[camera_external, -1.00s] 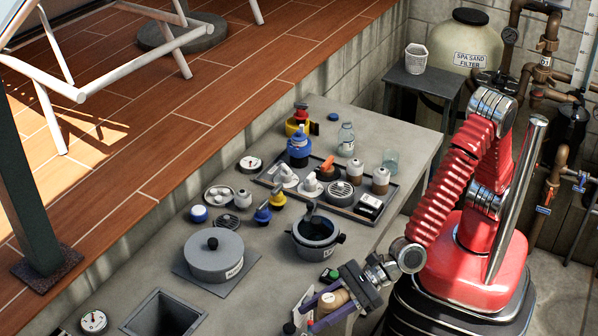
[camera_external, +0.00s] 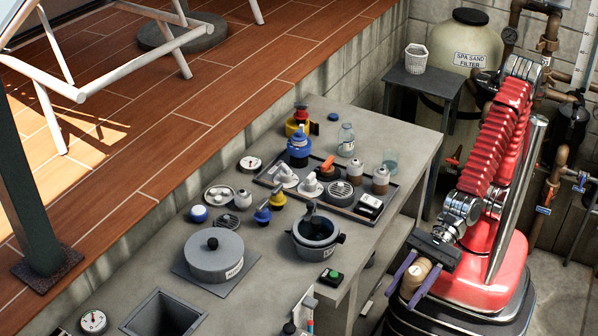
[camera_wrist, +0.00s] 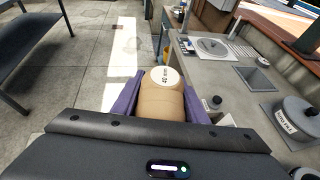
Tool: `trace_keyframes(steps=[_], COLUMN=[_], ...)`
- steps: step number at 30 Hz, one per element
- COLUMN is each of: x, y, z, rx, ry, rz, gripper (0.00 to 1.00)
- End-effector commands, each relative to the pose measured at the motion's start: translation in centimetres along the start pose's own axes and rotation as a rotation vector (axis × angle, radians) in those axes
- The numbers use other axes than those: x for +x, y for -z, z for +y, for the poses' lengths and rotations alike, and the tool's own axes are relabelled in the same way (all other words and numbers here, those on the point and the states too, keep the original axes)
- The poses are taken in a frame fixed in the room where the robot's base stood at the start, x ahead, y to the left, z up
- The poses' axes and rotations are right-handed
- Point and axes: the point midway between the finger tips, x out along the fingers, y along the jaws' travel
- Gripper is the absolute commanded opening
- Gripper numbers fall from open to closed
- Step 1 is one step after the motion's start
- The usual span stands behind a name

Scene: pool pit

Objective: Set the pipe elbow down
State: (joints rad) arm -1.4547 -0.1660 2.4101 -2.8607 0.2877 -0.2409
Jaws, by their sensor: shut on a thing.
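My gripper (camera_external: 408,287) is shut on the pipe elbow (camera_external: 416,273), a tan, rounded piece. In the wrist view the pipe elbow (camera_wrist: 162,98) sits between the purple fingers of my gripper (camera_wrist: 160,92), its white end face marked "40 mm". Most of its far shape is hidden. The gripper holds it in the air to the right of the grey bench (camera_external: 262,268), close to my red base and clear of the bench top.
A lidded pot (camera_external: 214,262), an open grey pot (camera_external: 318,228) and a tray (camera_external: 385,205) of small parts crowd the bench. A square opening (camera_external: 165,314) lies at its front. A green-button box (camera_external: 331,277) is near the right edge. A side table (camera_external: 424,85) stands behind.

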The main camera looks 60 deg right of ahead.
Motion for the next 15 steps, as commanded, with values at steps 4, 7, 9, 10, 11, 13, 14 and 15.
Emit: trace_keyframes(steps=[4,7,9,10,11,13,14,15], x=[-0.84,-0.93,-0.91,-0.9,-0.9,-0.89,-0.89,-0.89], y=[-1.45,-1.54,-1.51,-1.51,-1.51,-1.5,-1.51,-1.5], z=[0.71,1.03,1.04,1.02,1.02,1.01,1.01,1.01], rx=[-0.005,-0.008,-0.008,-0.008,-0.008,-0.008,-0.009,-0.01], ry=[-0.02,-0.026,-0.026,-0.026,-0.026,-0.025,-0.025,-0.025], rz=[-0.004,-0.003,-0.002,-0.002,-0.002,-0.002,-0.002,-0.002], gripper=[0.14,0.14,0.14,0.14,0.14,0.14,0.14,0.14])
